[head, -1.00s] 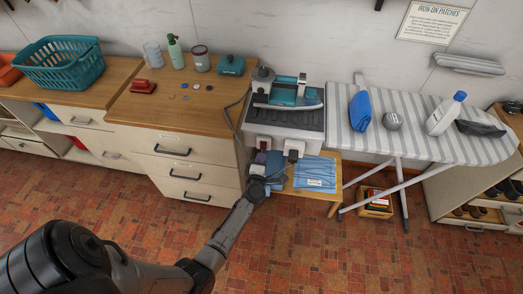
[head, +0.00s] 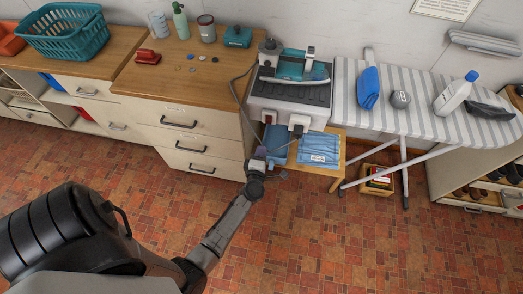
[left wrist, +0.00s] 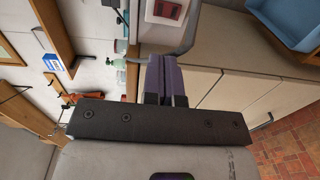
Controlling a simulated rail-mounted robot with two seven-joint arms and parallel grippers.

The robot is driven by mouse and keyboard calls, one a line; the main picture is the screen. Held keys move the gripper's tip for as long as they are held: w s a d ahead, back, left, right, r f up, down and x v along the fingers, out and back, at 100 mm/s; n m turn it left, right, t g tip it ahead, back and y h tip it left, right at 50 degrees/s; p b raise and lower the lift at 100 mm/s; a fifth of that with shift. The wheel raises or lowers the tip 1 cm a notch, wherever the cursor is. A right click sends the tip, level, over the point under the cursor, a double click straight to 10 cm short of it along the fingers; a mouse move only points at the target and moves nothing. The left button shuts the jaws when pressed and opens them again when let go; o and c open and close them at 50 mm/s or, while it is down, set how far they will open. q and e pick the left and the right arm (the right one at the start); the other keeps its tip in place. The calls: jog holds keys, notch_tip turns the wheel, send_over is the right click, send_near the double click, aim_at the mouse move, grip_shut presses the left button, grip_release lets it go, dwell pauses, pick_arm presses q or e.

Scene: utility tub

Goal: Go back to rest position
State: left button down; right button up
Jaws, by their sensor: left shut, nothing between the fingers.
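My left gripper (head: 262,152) is in front of the ironing station, just below its white front panel and near the right side of the drawer cabinet. In the left wrist view its purple-grey fingers (left wrist: 167,80) are closed together with nothing between them. A red switch (left wrist: 167,9) in a white frame shows just beyond the fingertips. The steam iron (head: 292,66) rests on its station (head: 290,93). My right gripper is in neither view.
The drawer cabinet (head: 190,142) stands left of my arm. Blue folded cloth (head: 318,148) lies on a low wooden stool (head: 335,168). The ironing board (head: 425,115) stands to the right. The tiled floor (head: 320,240) in front is clear.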

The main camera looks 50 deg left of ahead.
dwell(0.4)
pick_arm(q)
jog(key=w+d+r+m+g+h, duration=0.2)
jog(key=d+r+m+g+h, duration=0.1)
jog(key=d+m+h, duration=1.45)
jog(key=s+a+r+m+g+y, duration=0.1)
jog(key=s+r+m+g+y, duration=0.15)
jog(key=s+m, duration=0.45)
jog(key=s+a+r+m+g+y, duration=0.2)
jog(key=s+r+y, duration=0.2)
jog(key=s, duration=0.6)
jog(key=s+f+m+g, duration=0.1)
jog(key=s+f+g, duration=0.25)
jog(key=s, duration=0.55)
notch_tip(320, 180, up, 30)
jog(key=t+p, duration=0.1)
jog(key=p, duration=2.9)
jog(key=shift+w+d, duration=0.15)
jog(key=shift+d, duration=0.2)
